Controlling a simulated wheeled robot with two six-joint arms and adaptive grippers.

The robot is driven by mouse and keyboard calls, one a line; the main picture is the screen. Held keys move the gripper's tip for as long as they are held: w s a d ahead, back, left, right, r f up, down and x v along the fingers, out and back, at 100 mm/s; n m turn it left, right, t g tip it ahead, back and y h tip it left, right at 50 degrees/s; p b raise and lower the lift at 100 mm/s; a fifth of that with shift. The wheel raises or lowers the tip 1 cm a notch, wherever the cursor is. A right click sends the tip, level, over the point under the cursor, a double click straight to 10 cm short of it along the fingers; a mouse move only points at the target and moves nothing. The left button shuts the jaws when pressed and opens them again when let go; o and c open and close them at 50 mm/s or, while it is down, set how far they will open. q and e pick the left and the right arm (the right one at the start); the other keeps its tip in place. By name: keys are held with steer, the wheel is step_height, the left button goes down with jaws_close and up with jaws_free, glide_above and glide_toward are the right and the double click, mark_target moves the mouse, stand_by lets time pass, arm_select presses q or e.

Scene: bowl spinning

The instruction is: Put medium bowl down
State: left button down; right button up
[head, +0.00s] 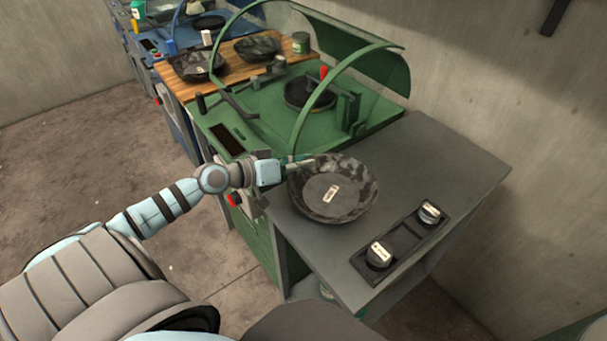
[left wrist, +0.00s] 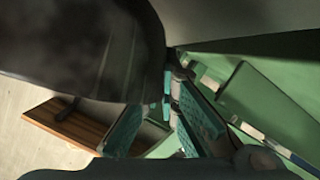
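The medium bowl (head: 333,188), dark and mottled with a small white label inside, is at the left part of the grey counter (head: 440,165). I cannot tell whether its base touches the counter. My left gripper (head: 301,162) is at the bowl's left rim, its fingers closed on the rim. In the left wrist view the bowl (left wrist: 80,50) fills the upper left as a dark shape, and the teal-padded fingers of the left gripper (left wrist: 168,88) converge at its edge. The bowl partly hides one finger. My right gripper is out of view.
A dark tray with two labelled round pieces (head: 402,242) lies right of the bowl. A green machine (head: 265,115) with a curved hood stands behind. Two more dark bowls (head: 197,65) (head: 257,47) sit on a wooden board. The counter's right back is clear.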

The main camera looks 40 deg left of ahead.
arm_select(q)
steer(key=shift+w+f, duration=0.1)
steer(key=shift+f, duration=0.55)
steer(key=shift+r, duration=0.1)
steer(key=shift+f, duration=0.2)
steer(key=c, duration=1.8)
jaws_free()
